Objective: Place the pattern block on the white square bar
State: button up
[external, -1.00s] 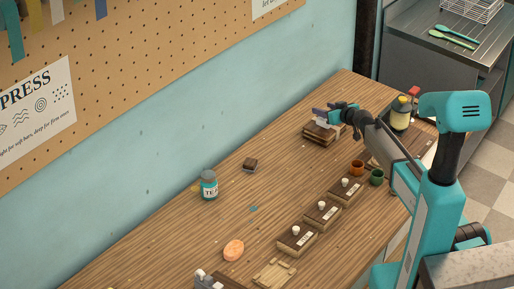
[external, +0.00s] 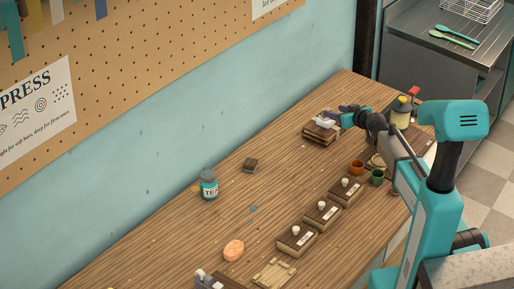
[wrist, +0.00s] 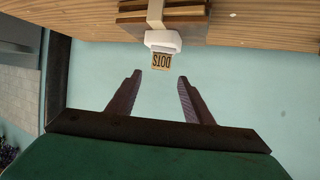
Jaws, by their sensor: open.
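My gripper (external: 343,109) is open beside a small stack at the far end of the table. In the wrist view its two dark fingers (wrist: 161,82) stand apart with nothing between them. In the external view the white piece (external: 325,122) sits on the wooden stack (external: 319,135). I cannot tell for sure which thing is the white square bar.
Several wooden blocks with white knobs (external: 322,212) stand in a row along the front. Orange (external: 357,167) and green (external: 377,177) cups, a yellow-capped bottle (external: 400,115), a tea jar (external: 209,186) and an orange oval bar (external: 233,250) stand about.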

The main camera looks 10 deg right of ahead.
jog(key=b+v, duration=0.1)
jog(key=v, duration=0.3)
jog(key=shift+s, duration=0.1)
dwell(0.8)
